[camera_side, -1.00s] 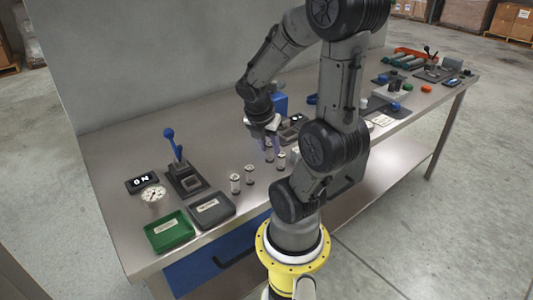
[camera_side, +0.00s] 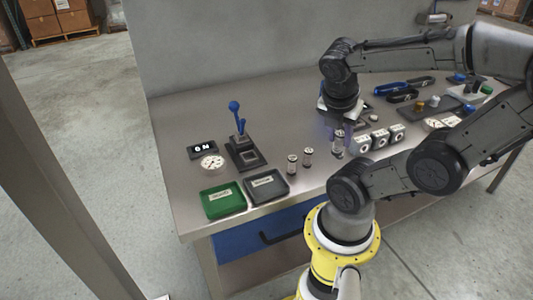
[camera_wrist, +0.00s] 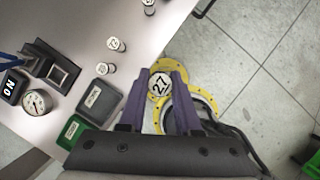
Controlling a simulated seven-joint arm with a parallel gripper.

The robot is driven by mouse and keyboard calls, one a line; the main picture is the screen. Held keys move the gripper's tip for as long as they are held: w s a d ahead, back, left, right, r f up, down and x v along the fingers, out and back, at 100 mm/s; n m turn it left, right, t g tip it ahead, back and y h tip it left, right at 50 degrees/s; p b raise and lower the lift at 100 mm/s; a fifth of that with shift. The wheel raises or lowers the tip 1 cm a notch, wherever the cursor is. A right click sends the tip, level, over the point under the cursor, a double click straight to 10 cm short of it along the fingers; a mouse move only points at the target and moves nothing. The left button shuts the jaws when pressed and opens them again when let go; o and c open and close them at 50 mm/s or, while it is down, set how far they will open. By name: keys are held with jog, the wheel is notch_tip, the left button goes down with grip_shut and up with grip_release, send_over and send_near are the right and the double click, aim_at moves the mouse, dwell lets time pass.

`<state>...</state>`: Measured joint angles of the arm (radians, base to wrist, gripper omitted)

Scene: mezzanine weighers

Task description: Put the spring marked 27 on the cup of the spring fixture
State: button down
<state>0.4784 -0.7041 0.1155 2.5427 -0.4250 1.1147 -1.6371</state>
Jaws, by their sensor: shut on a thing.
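My gripper (camera_wrist: 161,80) is shut on the spring marked 27 (camera_wrist: 160,87). Its marked end faces the wrist camera between the two purple fingers. In the side view my gripper (camera_side: 338,122) is above the right-hand part of the bench, with a small spring (camera_side: 338,146) below or between the fingers. The spring fixture (camera_side: 243,152) stands to the left, apart from my gripper, with a blue-knobbed lever and dark base. It also shows in the wrist view (camera_wrist: 50,64) at the left, with a square frame on its base. I cannot make out its cup clearly.
Two more springs (camera_side: 292,163) (camera_side: 307,157) stand between fixture and gripper. A green tray (camera_side: 222,201) and grey tray (camera_side: 285,187) lie at the front edge. White-faced blocks (camera_side: 379,139) stand at the right.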

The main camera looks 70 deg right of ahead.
jog(key=w+a+n+t, duration=0.3)
jog(key=w+n, duration=0.5)
jog(key=w, duration=0.4)
jog(key=w+d+f, duration=0.2)
jog(key=w, duration=0.2)
jog(key=w+d+f, duration=0.2)
jog(key=w+f, duration=0.1)
jog(key=w, duration=0.1)
jog(key=w+d+f, duration=0.2)
jog(key=w+f, duration=0.1)
jog(key=shift+w+d, duration=0.2)
jog(key=shift+w, duration=0.2)
jog(key=shift+w+f, duration=0.15)
jog(key=shift+f, duration=0.2)
jog(key=shift+w+d+f, duration=0.1)
jog(key=shift+f, duration=0.8)
jog(key=shift+w+d+f, duration=0.1)
jog(key=shift+f, duration=0.75)
jog(key=c, duration=0.6)
grip_release()
jog(key=shift+f, duration=0.1)
